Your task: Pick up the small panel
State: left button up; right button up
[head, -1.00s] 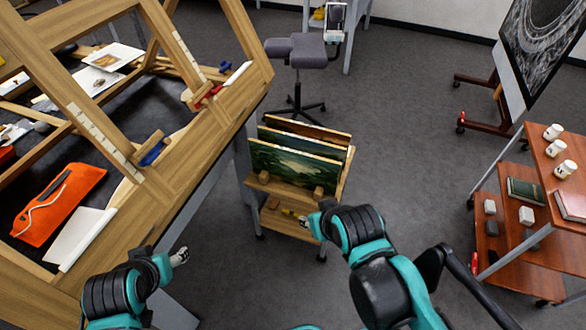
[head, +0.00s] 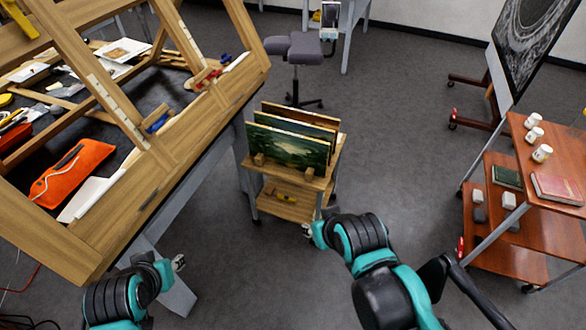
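Several painted panels stand upright, one behind another, in a small wooden rack cart (head: 262,190) at the middle of the view. The front panel (head: 285,146) shows a dark green landscape; the ones behind are mostly hidden, so I cannot tell which is the small panel. My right gripper (head: 307,231) is at the cart's lower right, in front of it and apart from the panels. My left gripper (head: 179,263) is at the lower left, beside the table leg, and appears empty. Both are too small to show whether the fingers are open.
A large wooden frame table (head: 205,125) with tools and an orange pouch (head: 72,170) fills the left. A stool (head: 298,48) stands behind the cart. A tiered red-brown shelf (head: 500,238) with jars and books stands at right. Grey floor is clear between cart and shelf.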

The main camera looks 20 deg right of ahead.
aim_at(291, 150)
jog(key=k+u, duration=0.25)
jog(key=u, duration=0.15)
jog(key=k+j+u, duration=0.1)
jog(key=u, duration=0.3)
jog(key=k+j+u, duration=0.25)
jog(key=u, duration=0.15)
jog(key=i+l+u, duration=0.1)
jog(key=l+u, duration=0.15)
jog(key=l, duration=0.9)
jog(key=l+u, duration=0.3)
jog(key=l, duration=3.35)
